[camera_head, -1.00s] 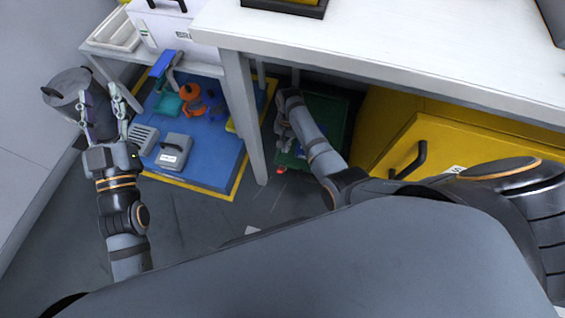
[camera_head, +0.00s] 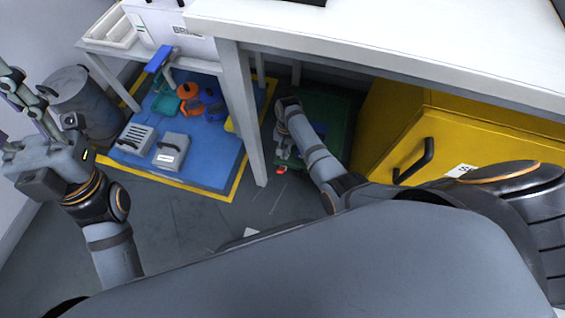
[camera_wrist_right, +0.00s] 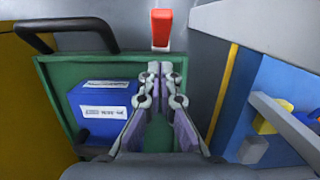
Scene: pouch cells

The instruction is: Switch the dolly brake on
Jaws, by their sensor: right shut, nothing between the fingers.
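The green dolly (camera_head: 338,128) stands under the white table, beside the yellow cabinet. It also shows in the right wrist view (camera_wrist_right: 58,72), with a blue labelled box (camera_wrist_right: 102,112) on it. A small red lever (camera_head: 281,170), likely its brake, sticks out at the dolly's edge. In the right wrist view the red lever (camera_wrist_right: 161,28) is just beyond my fingertips, with a gap in the picture. My right gripper (camera_wrist_right: 160,72) is shut and empty over the dolly. It is partly hidden by my arm in the head view (camera_head: 283,150). My left gripper (camera_head: 22,90) is at the left edge, partly cut off, apart from the dolly.
A table leg (camera_head: 247,125) stands left of the dolly. The yellow cabinet (camera_head: 440,125) with a black handle (camera_head: 416,163) is close on the right. A blue mat (camera_head: 205,172) with several tools and cases lies left. A grey bin (camera_head: 82,100) stands behind my left gripper.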

